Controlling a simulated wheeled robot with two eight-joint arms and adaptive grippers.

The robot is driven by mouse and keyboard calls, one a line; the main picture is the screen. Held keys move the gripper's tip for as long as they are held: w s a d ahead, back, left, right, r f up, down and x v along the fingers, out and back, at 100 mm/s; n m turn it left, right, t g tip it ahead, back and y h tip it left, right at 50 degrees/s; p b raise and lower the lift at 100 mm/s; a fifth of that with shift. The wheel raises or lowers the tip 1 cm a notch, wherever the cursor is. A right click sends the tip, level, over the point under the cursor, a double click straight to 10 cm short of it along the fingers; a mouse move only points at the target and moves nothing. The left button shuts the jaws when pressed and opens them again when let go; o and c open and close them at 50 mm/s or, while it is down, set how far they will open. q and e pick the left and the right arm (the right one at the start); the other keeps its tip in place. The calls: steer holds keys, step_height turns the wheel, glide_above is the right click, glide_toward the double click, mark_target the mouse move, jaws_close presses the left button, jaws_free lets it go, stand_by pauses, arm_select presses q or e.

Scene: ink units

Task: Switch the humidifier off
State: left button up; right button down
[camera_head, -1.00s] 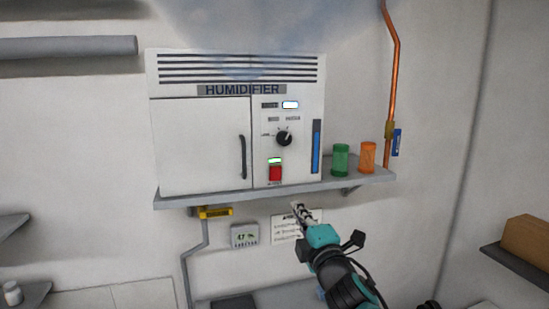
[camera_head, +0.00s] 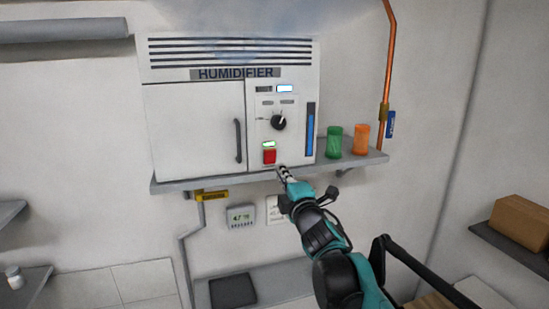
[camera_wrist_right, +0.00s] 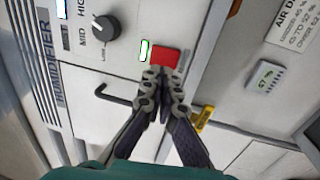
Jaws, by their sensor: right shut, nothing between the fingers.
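The white humidifier (camera_head: 195,125) stands on a grey wall shelf. On its right panel are a black knob (camera_head: 278,122), a lit green indicator (camera_head: 268,144) and a red switch (camera_head: 269,157) below it. My right gripper (camera_head: 283,170) is shut and empty, just below and right of the red switch in the head view. In the right wrist view, the shut fingertips (camera_wrist_right: 164,72) overlap the near edge of the red switch (camera_wrist_right: 166,58), beside the lit green indicator (camera_wrist_right: 145,50). I cannot tell whether they touch it. My left gripper is out of view.
A green cup (camera_head: 334,141) and an orange cup (camera_head: 361,139) stand on the shelf (camera_head: 345,161) right of the humidifier. A copper pipe (camera_head: 388,60) runs down the wall. A small display (camera_head: 241,217) and a yellow tag (camera_head: 211,195) are below the shelf.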

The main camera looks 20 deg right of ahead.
mark_target(271, 155)
steer(key=w, duration=0.2)
steer(key=w+p, duration=0.1)
steer(key=w, duration=0.1)
steer(key=w+r, duration=0.1)
steer(key=w, duration=0.1)
steer(key=shift+w+a+p, duration=0.1)
steer(key=shift+a+p, duration=0.05)
steer(key=shift+p, duration=0.2)
